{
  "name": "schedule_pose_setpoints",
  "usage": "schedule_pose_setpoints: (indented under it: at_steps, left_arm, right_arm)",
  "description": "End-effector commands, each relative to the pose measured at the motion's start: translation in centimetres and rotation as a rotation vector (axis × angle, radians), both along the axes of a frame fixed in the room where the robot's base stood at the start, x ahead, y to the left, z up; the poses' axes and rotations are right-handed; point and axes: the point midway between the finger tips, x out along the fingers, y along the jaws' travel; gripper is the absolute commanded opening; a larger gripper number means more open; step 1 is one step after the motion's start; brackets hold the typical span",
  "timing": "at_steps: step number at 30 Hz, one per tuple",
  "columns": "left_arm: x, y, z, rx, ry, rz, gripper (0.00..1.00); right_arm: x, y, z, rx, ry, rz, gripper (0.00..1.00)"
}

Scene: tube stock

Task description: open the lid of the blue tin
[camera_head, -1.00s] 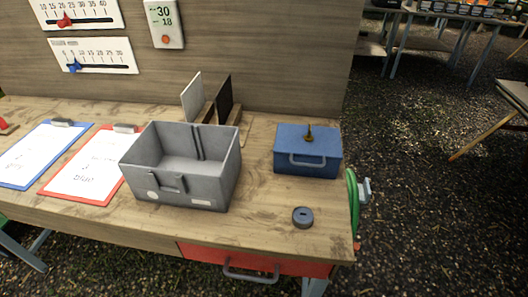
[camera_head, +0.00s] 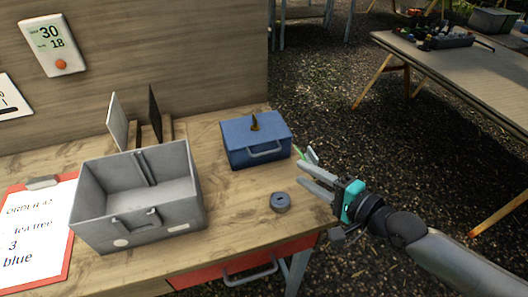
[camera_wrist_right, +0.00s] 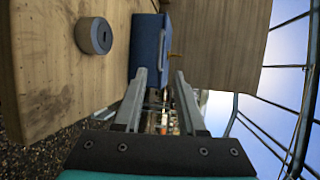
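The blue tin (camera_head: 256,141) stands on the wooden workbench near its right edge. My left gripper is not in view.
A grey open box (camera_head: 140,222) stands left of the tin. A grey round piece (camera_head: 280,202) with a hole lies in front of the tin. A red clipboard (camera_head: 68,240) lies at left. A red drawer (camera_head: 225,268) is below the bench top. Another table (camera_head: 480,85) stands at right.

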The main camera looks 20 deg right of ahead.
Motion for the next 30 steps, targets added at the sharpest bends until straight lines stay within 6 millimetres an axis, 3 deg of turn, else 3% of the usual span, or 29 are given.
schedule_pose_setpoints:
  at_steps: [24, 30]
  left_arm:
    - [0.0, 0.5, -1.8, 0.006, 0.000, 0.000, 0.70]
    - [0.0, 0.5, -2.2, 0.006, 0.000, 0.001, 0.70]
  right_arm:
    - [9.6, 4.5, -2.1, 0.000, -0.003, 0.000, 0.40]
    - [11.2, 5.2, -2.5, -0.002, -0.001, 0.000, 0.40]
